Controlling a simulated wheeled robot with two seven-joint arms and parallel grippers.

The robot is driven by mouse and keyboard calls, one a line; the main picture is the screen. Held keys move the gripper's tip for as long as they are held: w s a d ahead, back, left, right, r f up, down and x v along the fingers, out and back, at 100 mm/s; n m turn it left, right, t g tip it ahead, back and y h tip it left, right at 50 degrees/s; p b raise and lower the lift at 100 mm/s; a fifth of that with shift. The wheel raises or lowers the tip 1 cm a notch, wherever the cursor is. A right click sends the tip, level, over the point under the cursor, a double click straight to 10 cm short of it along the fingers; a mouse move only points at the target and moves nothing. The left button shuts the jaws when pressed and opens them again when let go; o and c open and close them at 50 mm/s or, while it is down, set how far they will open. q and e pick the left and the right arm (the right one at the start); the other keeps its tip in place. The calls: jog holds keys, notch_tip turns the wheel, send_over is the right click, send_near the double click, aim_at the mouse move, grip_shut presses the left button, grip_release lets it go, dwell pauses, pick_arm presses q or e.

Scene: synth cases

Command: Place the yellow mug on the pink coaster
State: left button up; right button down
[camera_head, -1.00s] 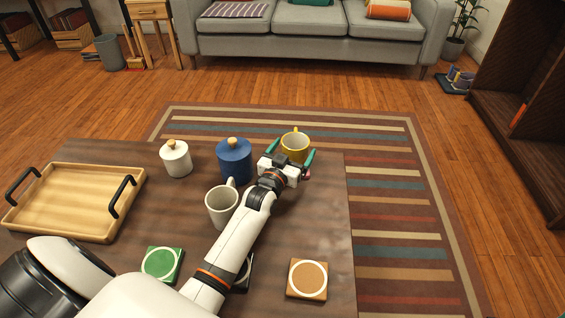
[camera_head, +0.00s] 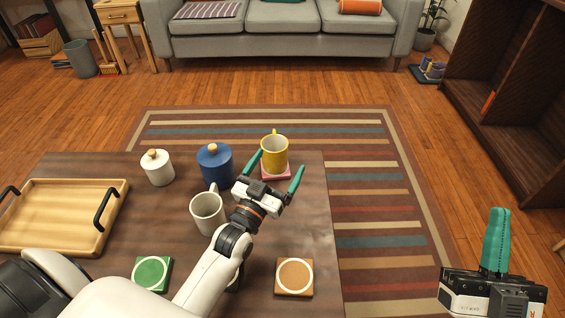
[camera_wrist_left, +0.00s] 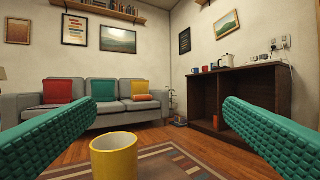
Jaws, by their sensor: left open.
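The yellow mug (camera_head: 274,153) stands upright on the pink coaster (camera_head: 267,175) near the far right corner of the dark table. The mug hides much of the coaster. My left gripper (camera_head: 278,161) is open on the near side of the mug, its teal fingers spread wide and apart from it. In the left wrist view the mug (camera_wrist_left: 114,158) shows low, between the spread fingers of the gripper (camera_wrist_left: 158,108), with nothing gripped. My right gripper (camera_head: 496,245) is at the lower right, clear of the table; only one teal finger can be made out.
A blue lidded jar (camera_head: 215,163) stands left of the mug, and a white lidded jar (camera_head: 158,169) beyond it. A white mug (camera_head: 207,215) stands beside my left forearm. Green (camera_head: 152,274) and brown (camera_head: 294,277) coasters lie nearer. A wooden tray (camera_head: 62,247) is at left.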

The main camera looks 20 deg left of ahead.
pick_arm(q)
jog(key=s+d+r+m+t+h, duration=0.1)
jog(key=s+d+r+t+h, duration=0.1)
jog(key=s+r, duration=0.4)
jog(key=s+d+r+m+t+h, duration=0.1)
jog(key=s+d+r+h, duration=0.3)
jog(key=r, duration=0.8)
jog(key=s+d+t, duration=0.1)
jog(key=s+d, duration=0.1)
jog(key=d, duration=0.1)
jog(key=shift+s+d+t, duration=0.15)
jog(key=shift+s+t, duration=0.15)
jog(key=shift+s, duration=0.05)
